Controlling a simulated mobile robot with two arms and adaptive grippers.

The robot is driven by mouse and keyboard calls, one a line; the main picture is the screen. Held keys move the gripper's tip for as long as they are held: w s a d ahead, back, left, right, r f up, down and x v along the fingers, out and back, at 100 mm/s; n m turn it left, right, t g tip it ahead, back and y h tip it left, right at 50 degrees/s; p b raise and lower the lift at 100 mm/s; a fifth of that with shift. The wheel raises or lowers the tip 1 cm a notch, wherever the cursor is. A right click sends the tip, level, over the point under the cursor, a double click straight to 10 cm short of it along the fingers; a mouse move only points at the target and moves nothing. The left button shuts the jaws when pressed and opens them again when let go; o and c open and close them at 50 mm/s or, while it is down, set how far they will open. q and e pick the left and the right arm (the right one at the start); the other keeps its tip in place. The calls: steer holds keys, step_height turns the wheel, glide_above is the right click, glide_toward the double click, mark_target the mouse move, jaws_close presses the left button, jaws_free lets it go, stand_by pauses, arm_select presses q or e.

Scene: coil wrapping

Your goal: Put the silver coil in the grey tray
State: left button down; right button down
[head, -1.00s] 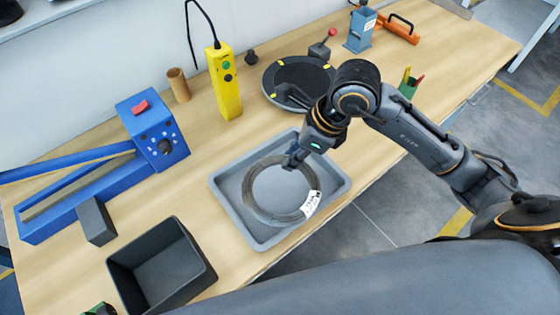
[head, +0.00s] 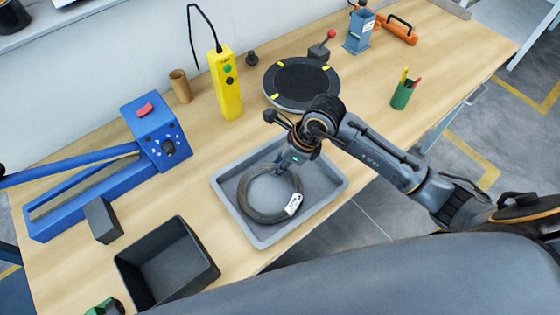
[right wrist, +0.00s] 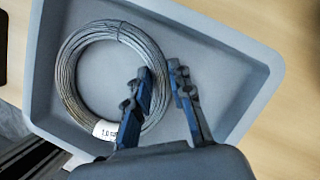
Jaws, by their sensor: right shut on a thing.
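The silver coil (head: 258,214), a ring of wire with a white label, lies flat within the grey tray's walls, low and close to the floor. I cannot tell whether it fully touches the floor. The grey tray (head: 335,203) stands on the table near its front edge. My right gripper (head: 282,165) is shut on the far side of the coil. In the right wrist view the coil (right wrist: 66,72) shows with one blue-tipped finger inside the ring and one outside, the right gripper (right wrist: 160,75) straddling its strands. My left gripper is not in view.
A black bin (head: 165,265) stands left of the tray. A blue machine (head: 155,130), a yellow control box (head: 226,85) and a round black turntable (head: 300,82) stand behind. A green pen cup (head: 401,97) is at the right. The tray's right part is free.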

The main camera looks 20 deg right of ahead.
steer(key=c, duration=1.6)
jaws_free()
steer(key=shift+f, duration=0.15)
steer(key=shift+c, duration=0.2)
steer(key=o, duration=0.5)
steer(key=shift+c, duration=0.2)
steer(key=b+v, duration=0.1)
steer(key=v, duration=1.1)
steer(key=shift+b, duration=0.3)
